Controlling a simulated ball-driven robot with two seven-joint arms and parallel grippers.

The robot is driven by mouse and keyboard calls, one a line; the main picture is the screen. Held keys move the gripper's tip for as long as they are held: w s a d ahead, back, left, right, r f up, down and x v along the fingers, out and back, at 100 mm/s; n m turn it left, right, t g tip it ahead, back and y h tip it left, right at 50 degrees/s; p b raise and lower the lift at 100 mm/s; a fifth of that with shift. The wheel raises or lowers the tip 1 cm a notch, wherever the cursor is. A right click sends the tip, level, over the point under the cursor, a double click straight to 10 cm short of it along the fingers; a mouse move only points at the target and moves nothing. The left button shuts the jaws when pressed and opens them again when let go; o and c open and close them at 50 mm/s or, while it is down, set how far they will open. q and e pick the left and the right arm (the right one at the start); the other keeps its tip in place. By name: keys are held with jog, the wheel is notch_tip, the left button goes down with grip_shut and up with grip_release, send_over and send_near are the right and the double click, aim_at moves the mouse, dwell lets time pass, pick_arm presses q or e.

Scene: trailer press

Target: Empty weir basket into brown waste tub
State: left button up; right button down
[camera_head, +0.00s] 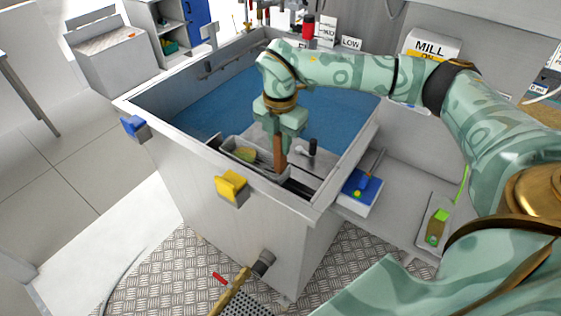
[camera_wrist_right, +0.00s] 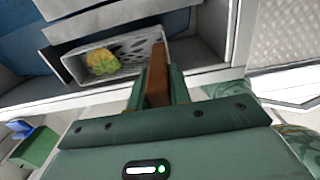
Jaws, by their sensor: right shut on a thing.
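The weir basket is a grey, perforated trough (camera_wrist_right: 134,46) in the right wrist view, with a yellow-green clump (camera_wrist_right: 102,62) inside. In the head view the clump (camera_head: 245,154) shows at the near wall of the blue-water tank, just left of my right gripper (camera_head: 280,128). My right gripper is shut on an upright brown handle (camera_head: 279,153) at the basket's end. The handle also shows between the fingers in the right wrist view (camera_wrist_right: 157,74). I cannot tell whether the basket is lifted from its seat. I cannot make out a brown waste tub. My left gripper is out of view.
The tank's pale rim (camera_head: 170,133) surrounds the basket area. A yellow block (camera_head: 231,186) and a blue block (camera_head: 134,127) sit on its outside. A blue-topped box (camera_head: 361,187) and a tray with a green item (camera_head: 437,225) lie right.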

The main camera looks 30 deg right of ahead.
notch_tip(320, 180, up, 27)
jog(key=p, duration=1.4)
jog(key=shift+r, duration=0.2)
